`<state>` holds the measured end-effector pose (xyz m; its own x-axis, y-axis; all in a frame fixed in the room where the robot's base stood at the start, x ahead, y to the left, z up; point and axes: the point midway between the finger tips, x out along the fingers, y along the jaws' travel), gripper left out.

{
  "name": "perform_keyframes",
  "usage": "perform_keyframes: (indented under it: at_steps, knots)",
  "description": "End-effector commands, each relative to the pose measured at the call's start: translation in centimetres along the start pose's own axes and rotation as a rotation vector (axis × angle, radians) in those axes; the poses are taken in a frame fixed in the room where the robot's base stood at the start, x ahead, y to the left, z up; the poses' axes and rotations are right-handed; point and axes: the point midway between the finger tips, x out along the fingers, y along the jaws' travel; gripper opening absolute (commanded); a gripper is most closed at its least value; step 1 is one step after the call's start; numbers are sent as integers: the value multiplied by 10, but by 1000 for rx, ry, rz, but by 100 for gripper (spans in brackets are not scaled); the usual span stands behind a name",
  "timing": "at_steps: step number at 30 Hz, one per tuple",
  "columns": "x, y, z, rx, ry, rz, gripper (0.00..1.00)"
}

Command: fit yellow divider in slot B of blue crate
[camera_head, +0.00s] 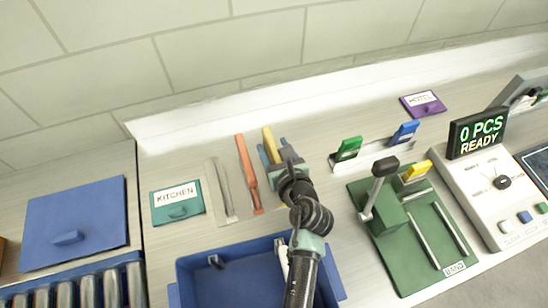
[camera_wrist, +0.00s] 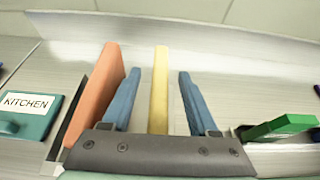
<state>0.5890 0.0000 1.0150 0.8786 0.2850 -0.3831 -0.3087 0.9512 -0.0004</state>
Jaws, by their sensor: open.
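The yellow divider (camera_head: 268,135) stands at the back of the counter, right of the orange divider. In the wrist view the yellow divider (camera_wrist: 160,88) is between the two blue fingers of my gripper (camera_wrist: 159,74), with a gap on each side. My gripper (camera_head: 274,148) is open and not closed on it. The blue crate (camera_head: 190,262) is at the front, below and left of my arm. My arm covers its right part. I cannot make out slot B or any slot letter.
The orange divider (camera_head: 248,172) and a grey divider (camera_head: 221,188) stand close on the left, beside the teal KITCHEN box (camera_head: 178,205). Green (camera_head: 348,147) and blue (camera_head: 405,131) clips are on a rack at right. A green lever fixture (camera_head: 410,222) stands further right.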

Motion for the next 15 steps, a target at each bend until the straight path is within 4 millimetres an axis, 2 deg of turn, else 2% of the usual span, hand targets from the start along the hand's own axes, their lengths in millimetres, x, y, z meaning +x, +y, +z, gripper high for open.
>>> perform_keyframes:
  at_steps: [6, 15]
  knots:
    - [0, 0, 0, 0, 0, 0, 58]
    - [0, 0, 0, 0, 0, 0, 4]
